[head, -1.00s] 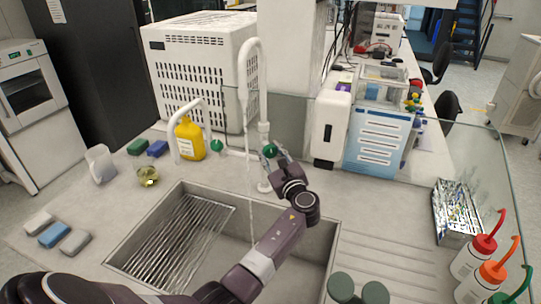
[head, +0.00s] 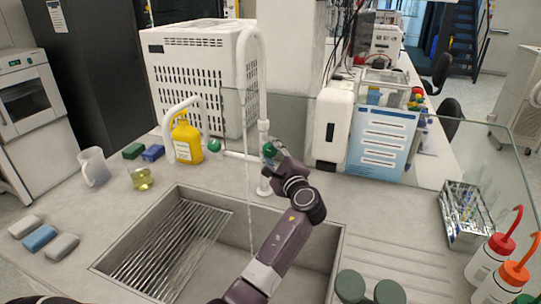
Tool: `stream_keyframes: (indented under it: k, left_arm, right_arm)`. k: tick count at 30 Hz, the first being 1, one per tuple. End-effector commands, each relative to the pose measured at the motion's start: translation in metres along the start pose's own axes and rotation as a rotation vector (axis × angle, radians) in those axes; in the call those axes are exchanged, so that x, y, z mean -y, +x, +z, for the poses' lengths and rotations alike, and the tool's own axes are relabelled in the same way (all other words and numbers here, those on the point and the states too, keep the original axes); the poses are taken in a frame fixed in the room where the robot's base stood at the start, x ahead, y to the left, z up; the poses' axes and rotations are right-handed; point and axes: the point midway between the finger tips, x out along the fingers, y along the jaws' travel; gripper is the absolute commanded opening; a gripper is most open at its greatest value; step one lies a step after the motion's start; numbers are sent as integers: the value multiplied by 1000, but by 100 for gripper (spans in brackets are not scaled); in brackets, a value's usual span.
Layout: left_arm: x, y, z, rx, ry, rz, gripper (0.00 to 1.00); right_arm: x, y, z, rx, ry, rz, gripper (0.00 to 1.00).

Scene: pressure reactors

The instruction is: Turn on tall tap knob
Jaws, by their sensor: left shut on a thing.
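The tall white tap (head: 262,75) stands behind the sink (head: 337,262), its spout arching over the basin. A green knob (head: 268,150) sits on the right of its base. My left gripper (head: 273,156) is shut on this knob; its fingers hide part of it. A thin pale stream (head: 249,200) runs down from the tall tap's spout into the sink. A second green knob (head: 214,145) is on the left, by the shorter curved white tap (head: 182,103). My right gripper is not in view.
A yellow bottle (head: 187,142), a clear beaker (head: 141,178) and sponges (head: 40,238) lie left of the sink. A white dispenser (head: 331,125) and blue-white box (head: 381,140) stand at the back right. Red- and orange-topped bottles (head: 490,257) stand at front right.

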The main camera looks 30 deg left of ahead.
Motion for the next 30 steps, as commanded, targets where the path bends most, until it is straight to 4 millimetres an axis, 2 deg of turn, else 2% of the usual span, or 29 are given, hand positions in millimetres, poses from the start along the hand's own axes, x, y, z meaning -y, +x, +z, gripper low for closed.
stream_keyframes:
  k: [16, 17, 21, 30]
  left_arm:
    - [-1, 0, 0, -1, -26, 3, 6]
    - [-1, 0, 0, -1, -26, 3, 32]
    - [-1, 0, 0, -1, -26, 2, 48]
    - [0, -1, 0, -1, -26, 1, 49]
  right_arm:
    - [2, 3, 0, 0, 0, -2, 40]
    - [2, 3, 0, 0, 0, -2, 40]
    - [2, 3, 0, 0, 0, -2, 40]
    - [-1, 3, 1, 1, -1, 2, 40]
